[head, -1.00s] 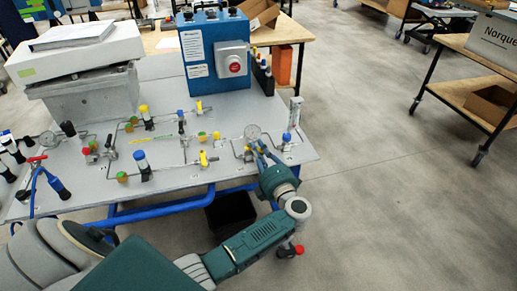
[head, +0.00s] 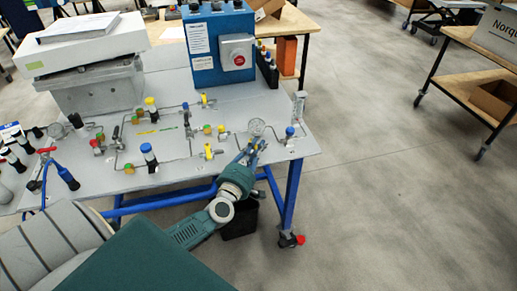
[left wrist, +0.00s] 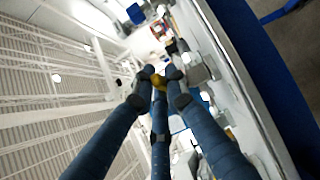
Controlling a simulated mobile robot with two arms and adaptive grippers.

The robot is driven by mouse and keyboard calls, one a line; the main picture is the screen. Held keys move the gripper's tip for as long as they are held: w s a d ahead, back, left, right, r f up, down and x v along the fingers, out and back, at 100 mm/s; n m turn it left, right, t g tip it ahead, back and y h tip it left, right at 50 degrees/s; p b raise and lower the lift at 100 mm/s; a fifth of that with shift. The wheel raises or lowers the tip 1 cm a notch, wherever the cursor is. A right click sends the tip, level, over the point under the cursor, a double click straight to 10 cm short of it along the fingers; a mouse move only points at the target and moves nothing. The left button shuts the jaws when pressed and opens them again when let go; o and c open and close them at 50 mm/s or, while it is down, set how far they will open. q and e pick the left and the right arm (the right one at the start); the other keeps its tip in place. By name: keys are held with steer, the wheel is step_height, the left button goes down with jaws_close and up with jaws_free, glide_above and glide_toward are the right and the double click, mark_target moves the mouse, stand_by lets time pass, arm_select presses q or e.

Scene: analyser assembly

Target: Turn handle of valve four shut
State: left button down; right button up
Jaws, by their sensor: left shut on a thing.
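My left gripper (head: 255,146) is at the front right of the grey board (head: 183,174), just below a round gauge (head: 256,127). In the left wrist view its blue fingers (left wrist: 160,78) close together around a small yellow piece (left wrist: 160,84), which looks like a valve handle. The fingers hide most of this handle, and its angle cannot be told. Other yellow valve handles show on the board, one left of the gripper (head: 208,152) and one farther back (head: 204,99). No valve number is readable. My right gripper is out of view.
A blue box with a red button (head: 238,60) stands at the back of the board. A blue-capped fitting (head: 290,132) is right of the gripper. A black bin (head: 240,222) is below the table.

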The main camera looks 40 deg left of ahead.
arm_select(q)
steer(key=shift+s+a+f+m+h+b, duration=0.1)
steer(key=shift+s+f+m+h+b, duration=0.05)
steer(key=shift+m+h+b, duration=0.3)
steer(key=shift+s+f+m+h+b, duration=0.15)
steer(key=shift+m+h+b, duration=0.1)
steer(key=shift+h+b, duration=0.3)
steer(key=shift+r+h, duration=0.15)
steer(key=shift+h, duration=0.25)
steer(key=shift+m, duration=0.3)
steer(key=c, duration=2)
jaws_free()
steer(key=shift+s, duration=0.4)
steer(key=s, duration=1.1)
steer(key=shift+s+d+r, duration=0.1)
steer(key=shift+d, duration=0.25)
